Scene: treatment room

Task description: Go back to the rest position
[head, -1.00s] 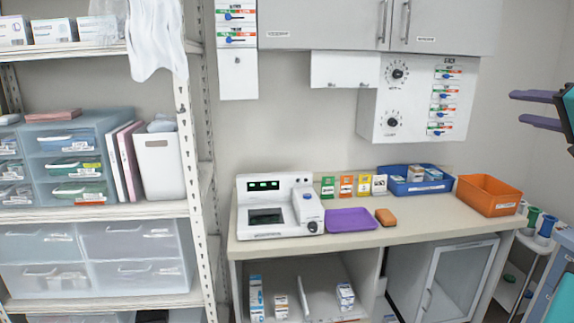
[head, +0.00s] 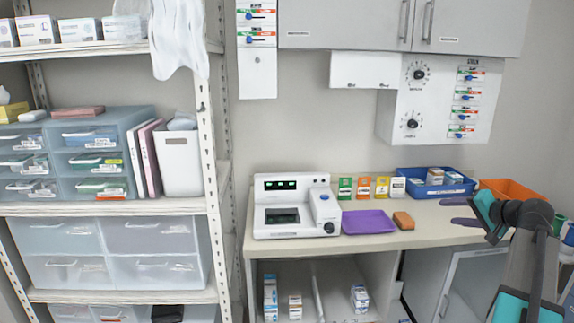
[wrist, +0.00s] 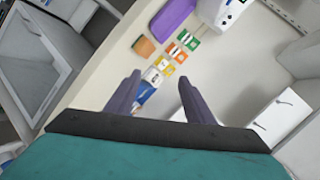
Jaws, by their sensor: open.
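My gripper (head: 468,212) is at the right of the head view, in front of the counter's right part. Its two purple-grey fingers point left and hold nothing. In the wrist view my gripper (wrist: 158,92) shows its fingers spread apart, with the counter and wall behind them. My arm partly hides the orange bin (head: 508,188) in the head view.
The counter (head: 290,247) holds a white device (head: 295,207), a purple tray (head: 368,222), an orange-brown block (head: 403,220), several coloured packets (head: 363,187) and a blue bin (head: 405,180). Wall cabinets (head: 470,22) hang above. A shelf unit (head: 120,208) stands left.

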